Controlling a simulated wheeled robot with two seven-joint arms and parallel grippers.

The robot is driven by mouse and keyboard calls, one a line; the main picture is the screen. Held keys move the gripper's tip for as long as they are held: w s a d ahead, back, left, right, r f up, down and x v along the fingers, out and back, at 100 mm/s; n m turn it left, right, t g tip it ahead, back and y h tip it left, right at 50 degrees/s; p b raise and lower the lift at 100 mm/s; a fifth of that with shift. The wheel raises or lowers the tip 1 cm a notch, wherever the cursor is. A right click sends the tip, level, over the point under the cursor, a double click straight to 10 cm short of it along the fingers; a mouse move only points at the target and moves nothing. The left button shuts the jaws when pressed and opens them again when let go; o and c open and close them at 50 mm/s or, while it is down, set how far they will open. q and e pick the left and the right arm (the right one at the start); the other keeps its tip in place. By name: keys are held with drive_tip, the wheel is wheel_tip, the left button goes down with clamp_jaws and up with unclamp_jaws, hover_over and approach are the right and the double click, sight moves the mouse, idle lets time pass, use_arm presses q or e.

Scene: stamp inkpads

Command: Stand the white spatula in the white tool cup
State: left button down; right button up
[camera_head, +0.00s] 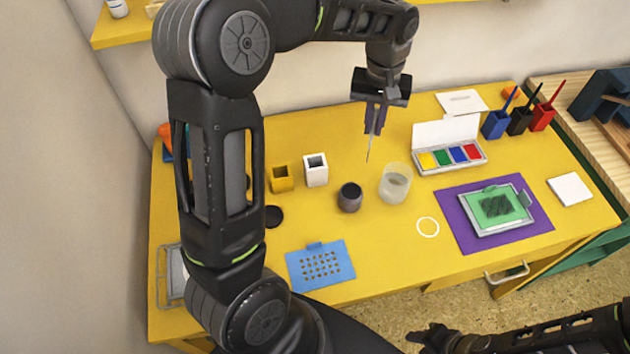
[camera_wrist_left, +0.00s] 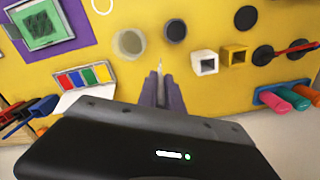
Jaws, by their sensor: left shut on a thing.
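My left gripper (camera_head: 374,120) is shut on the white spatula (camera_head: 369,148) and holds it above the back of the yellow desk. The spatula points down, and only its thin lower part shows; the jaws hide the rest. In the left wrist view its narrow tip (camera_wrist_left: 161,63) shows beyond the left gripper's fingers (camera_wrist_left: 160,84). The square white tool cup (camera_head: 316,169) stands on the desk to the left of the spatula. Its dark opening faces up, and it also shows in the left wrist view (camera_wrist_left: 205,62). My right gripper (camera_head: 428,337) is low at the front, off the desk.
A yellow cup (camera_head: 281,179) stands beside the white cup. A dark round cup (camera_head: 350,197) and a clear cup (camera_head: 395,182) stand in front. An open ink pad box (camera_head: 452,157) lies to the right. A purple mat (camera_head: 468,237) and blue stencil (camera_head: 321,267) lie nearer the front.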

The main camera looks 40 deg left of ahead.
use_arm(q)
drive_tip(key=s+a+n+b, duration=0.3)
drive_tip(key=s+a+n, duration=0.3)
drive_tip(key=a+n, duration=0.3)
drive_tip(key=shift+s+a+r+n+b, duration=0.25)
drive_tip(key=shift+a+n+b, duration=0.1)
drive_tip(key=shift+a, duration=0.45)
wheel_tip(320, 180, down, 6)
drive_tip(key=shift+f, duration=0.15)
wheel_tip(320, 180, down, 4)
drive_tip(key=shift+r+p, duration=0.15)
drive_tip(key=shift+p, duration=0.15)
